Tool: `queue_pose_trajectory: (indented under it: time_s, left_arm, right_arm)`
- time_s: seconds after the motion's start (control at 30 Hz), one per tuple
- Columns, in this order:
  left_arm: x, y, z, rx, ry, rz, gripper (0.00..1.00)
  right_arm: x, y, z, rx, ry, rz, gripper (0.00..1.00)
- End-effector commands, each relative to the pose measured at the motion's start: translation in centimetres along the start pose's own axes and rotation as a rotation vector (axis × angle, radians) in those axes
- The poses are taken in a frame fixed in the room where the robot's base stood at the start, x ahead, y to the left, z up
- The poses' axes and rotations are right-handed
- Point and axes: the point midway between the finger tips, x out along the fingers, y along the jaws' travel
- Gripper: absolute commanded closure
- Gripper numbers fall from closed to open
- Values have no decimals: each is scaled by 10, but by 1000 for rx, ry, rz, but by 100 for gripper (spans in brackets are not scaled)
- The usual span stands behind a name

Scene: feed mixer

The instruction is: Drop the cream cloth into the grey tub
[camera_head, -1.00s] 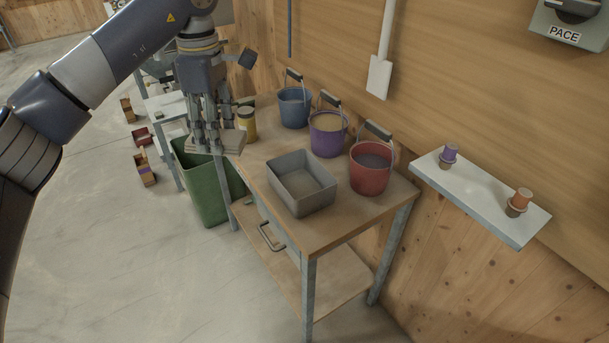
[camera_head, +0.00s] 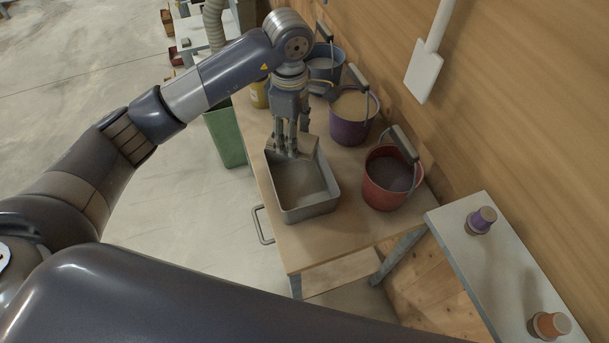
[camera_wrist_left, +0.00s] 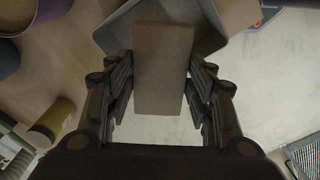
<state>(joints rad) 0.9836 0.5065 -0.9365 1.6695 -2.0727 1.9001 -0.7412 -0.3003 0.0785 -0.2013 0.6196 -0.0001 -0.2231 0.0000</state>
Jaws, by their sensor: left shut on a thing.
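The grey tub (camera_head: 312,211) is an open rectangular box on the wooden table. It also shows in the left wrist view (camera_wrist_left: 117,30), partly behind the cloth. My left gripper (camera_head: 288,152) points down at the tub's far end. It is shut on the cream cloth (camera_wrist_left: 162,72), which looks like a flat, folded tan rectangle and hangs between the fingers in the wrist view. My right gripper is not in view.
A red bucket (camera_head: 384,184), a purple bucket (camera_head: 348,128) and a blue bucket (camera_head: 322,72) line the wall side of the table. A yellow tin (camera_head: 258,97) stands behind my gripper. A green bin (camera_head: 225,137) is beside the table. A wall shelf (camera_head: 480,262) holds stacked cups.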

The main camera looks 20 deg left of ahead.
Motion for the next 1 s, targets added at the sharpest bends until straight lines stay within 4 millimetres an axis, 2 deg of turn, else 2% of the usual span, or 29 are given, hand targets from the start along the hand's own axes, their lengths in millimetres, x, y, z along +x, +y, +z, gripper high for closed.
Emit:
queue_pose_trajectory:
  time_s: [0.13,0.3,0.6,0.77,0.8,0.87,0.9,1.0]
  left_arm:
    - [22,0,1,1,-2,-2,74]
    - [38,0,1,1,-2,-1,74]
    - [48,0,0,2,-1,-1,74]
    - [47,0,0,2,-1,-1,74]
    - [47,0,0,2,-1,-1,44]
    - [47,0,0,2,-1,0,30]
    - [47,0,0,2,-1,0,27]
    - [47,0,0,2,-1,0,27]
  right_arm:
    - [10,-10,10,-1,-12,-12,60]
    - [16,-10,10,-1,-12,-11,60]
    - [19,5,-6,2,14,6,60]
    - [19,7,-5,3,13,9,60]
    - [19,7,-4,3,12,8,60]
    - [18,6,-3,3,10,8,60]
    - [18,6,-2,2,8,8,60]
    - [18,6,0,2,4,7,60]
